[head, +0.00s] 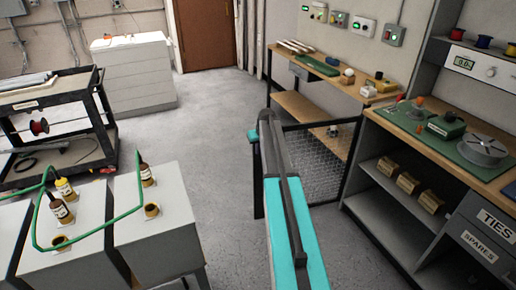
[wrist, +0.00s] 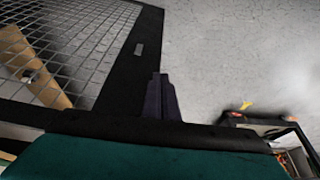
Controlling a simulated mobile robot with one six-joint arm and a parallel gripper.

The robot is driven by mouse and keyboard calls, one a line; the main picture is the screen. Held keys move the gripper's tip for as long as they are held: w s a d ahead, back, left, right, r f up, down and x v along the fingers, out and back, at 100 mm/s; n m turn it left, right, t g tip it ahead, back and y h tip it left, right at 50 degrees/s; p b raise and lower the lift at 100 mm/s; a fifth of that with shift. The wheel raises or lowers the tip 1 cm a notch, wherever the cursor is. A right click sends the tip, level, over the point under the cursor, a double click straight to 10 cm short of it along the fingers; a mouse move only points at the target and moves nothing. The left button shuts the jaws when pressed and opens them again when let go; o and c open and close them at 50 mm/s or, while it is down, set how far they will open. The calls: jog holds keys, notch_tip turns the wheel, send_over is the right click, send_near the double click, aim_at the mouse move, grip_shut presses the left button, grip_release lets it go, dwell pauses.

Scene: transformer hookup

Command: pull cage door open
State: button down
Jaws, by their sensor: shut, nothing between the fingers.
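The cage door (head: 318,175) is a wire mesh panel in a black frame. In the head view it stands right of my teal arm, in front of the workbench. The door's mesh (wrist: 65,50) also fills the upper left of the wrist view, with a small grey plate (wrist: 138,48) on its frame. My gripper (wrist: 160,95) shows as dark fingers, shut and empty, beside the outer edge of the door frame. I cannot tell whether they touch it. In the head view my arm hides part of the door's left side.
A bench (head: 340,85) with tools stands behind the door. A workbench with drawers (head: 405,130) is close on the right. Grey transformer boxes (head: 160,240) with green cable stand at the lower left, a black cart (head: 105,110) beyond. The floor (head: 215,140) between is clear.

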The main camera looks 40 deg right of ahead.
jog(key=b+v, duration=0.1)
jog(key=v, duration=0.8)
jog(key=shift+a+r, duration=0.2)
jog(key=shift+r, duration=0.2)
jog(key=shift+s, duration=0.1)
